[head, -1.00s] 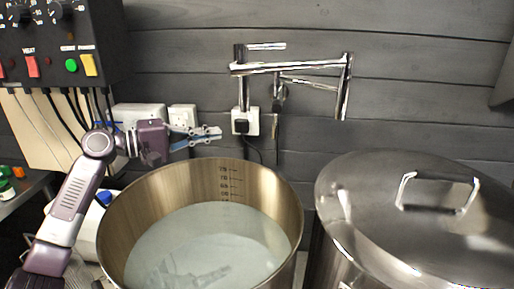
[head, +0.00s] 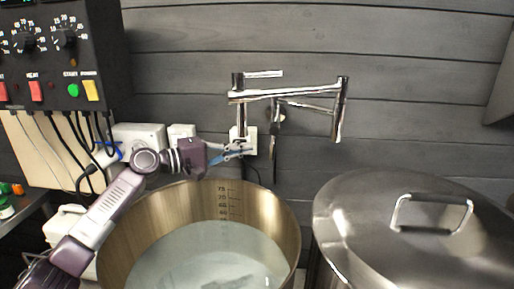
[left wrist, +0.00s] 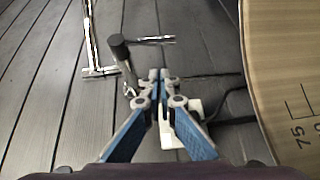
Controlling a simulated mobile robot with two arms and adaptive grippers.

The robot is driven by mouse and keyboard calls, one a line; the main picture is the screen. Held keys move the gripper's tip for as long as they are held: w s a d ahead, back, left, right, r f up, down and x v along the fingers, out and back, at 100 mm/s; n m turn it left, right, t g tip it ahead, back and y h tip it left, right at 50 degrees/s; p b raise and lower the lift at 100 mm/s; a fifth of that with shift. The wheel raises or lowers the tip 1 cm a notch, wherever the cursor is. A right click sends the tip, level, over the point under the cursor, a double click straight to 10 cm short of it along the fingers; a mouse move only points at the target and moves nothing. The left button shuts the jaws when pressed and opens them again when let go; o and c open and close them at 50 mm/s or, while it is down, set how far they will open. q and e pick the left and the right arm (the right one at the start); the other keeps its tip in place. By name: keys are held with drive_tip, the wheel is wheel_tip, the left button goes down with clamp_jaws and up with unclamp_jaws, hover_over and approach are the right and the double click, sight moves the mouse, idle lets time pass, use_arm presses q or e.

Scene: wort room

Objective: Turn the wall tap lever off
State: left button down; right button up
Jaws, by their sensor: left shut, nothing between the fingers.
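The chrome wall tap (head: 285,94) is fixed to the grey plank wall, with a folding arm reaching right to a downward spout (head: 340,112). Its lever (head: 264,74) is a thin bar at the top of the left upright, pointing right. In the left wrist view the lever (left wrist: 155,40) sticks out from the dark end of the tap body (left wrist: 119,48). My left gripper (head: 249,149) is shut and empty, just below the tap's left upright and in front of the wall socket. Its fingertips (left wrist: 160,76) appear apart from the lever. My right gripper is out of view.
An open steel kettle (head: 282,205) with pale liquid stands below my left arm. A lidded steel pot (head: 345,220) stands at the right. A black control box (head: 100,50) with cables hangs at the left. The wall above the tap is clear.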

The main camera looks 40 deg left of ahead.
sight(273, 142)
use_arm(q)
drive_tip(key=d+p, duration=0.1)
drive_tip(key=d, duration=0.1)
drive_tip(key=w+d+p, duration=0.1)
drive_tip(key=d, duration=0.1)
drive_tip(key=shift+w+f, duration=0.15)
drive_tip(key=shift+w+d+f, duration=0.15)
drive_tip(key=shift+w+d, duration=0.1)
drive_tip(key=shift+d, duration=0.3)
idle(0.3)
